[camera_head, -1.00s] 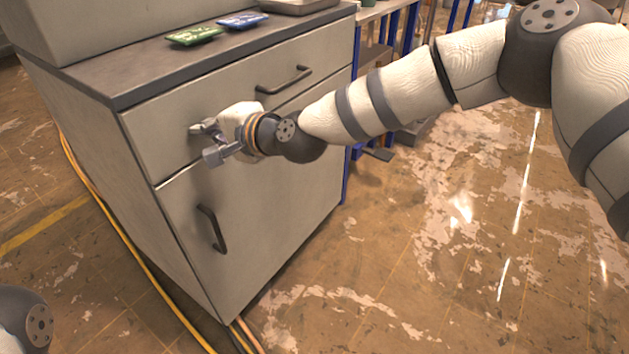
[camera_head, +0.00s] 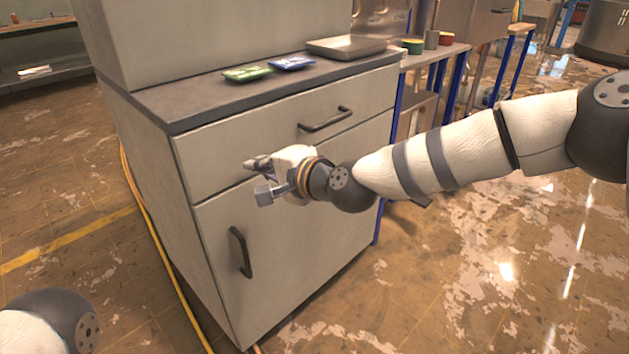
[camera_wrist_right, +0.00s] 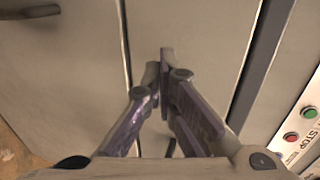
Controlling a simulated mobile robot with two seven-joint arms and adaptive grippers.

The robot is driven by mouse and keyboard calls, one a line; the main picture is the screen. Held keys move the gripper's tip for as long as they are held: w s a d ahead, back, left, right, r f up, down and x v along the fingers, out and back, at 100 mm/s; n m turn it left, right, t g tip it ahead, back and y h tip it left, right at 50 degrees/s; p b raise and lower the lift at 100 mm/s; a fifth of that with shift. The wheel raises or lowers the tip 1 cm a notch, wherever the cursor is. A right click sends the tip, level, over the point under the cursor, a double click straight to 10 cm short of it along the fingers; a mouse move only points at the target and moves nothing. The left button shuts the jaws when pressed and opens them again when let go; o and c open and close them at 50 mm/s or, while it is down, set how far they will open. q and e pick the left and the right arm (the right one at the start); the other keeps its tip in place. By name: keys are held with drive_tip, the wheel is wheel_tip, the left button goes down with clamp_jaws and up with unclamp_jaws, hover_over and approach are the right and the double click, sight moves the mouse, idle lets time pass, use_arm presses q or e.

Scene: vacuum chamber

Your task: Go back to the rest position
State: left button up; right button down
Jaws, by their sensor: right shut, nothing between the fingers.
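My right gripper (camera_head: 262,178) is in front of the grey cabinet (camera_head: 290,240), near the gap between its closed drawer and its door. Its fingers are together and empty; they also show in the right wrist view (camera_wrist_right: 163,62). The drawer handle (camera_head: 325,119) is above and right of the gripper, and the door handle (camera_head: 240,252) is below it; the gripper holds neither. My left arm shows only as a rounded link at the lower left of the head view, and its gripper is out of view.
On the cabinet top lie a green packet (camera_head: 247,74), a blue packet (camera_head: 292,63) and a metal tray (camera_head: 346,47). A table with cups (camera_head: 412,46) stands behind at the right. Cables (camera_head: 160,240) run along the floor at the cabinet's left side. The floor at right is open.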

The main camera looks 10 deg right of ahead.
drive_tip(key=p+v, duration=0.1)
drive_tip(key=v, duration=0.9)
drive_tip(key=s+d+f+n+g+h+p, duration=0.1)
drive_tip(key=s+f+n+g+h+p, duration=0.3)
drive_tip(key=s+f, duration=1.1)
drive_tip(key=s+d+f+n+g+p, duration=0.1)
drive_tip(key=s+d+f+g, duration=0.15)
drive_tip(key=s, duration=0.45)
drive_tip(key=s+d+f+g+p, duration=0.1)
drive_tip(key=s+d+f+g, duration=0.2)
drive_tip(key=s, duration=0.4)
use_arm(q)
drive_tip(key=w+r+t+p, duration=0.3)
drive_tip(key=w+r, duration=0.6)
drive_tip(key=r, duration=0.2)
drive_tip(key=shift+w, duration=0.15)
use_arm(e)
drive_tip(key=s+d+n+g+h, duration=0.2)
drive_tip(key=s+d, duration=0.4)
drive_tip(key=s, duration=0.4)
drive_tip(key=s+d+n+g+h, duration=0.2)
drive_tip(key=s+d, duration=0.5)
drive_tip(key=s, duration=0.4)
drive_tip(key=shift+n+h, duration=0.5)
drive_tip(key=shift+d+r+g, duration=0.1)
drive_tip(key=shift+g, duration=0.15)
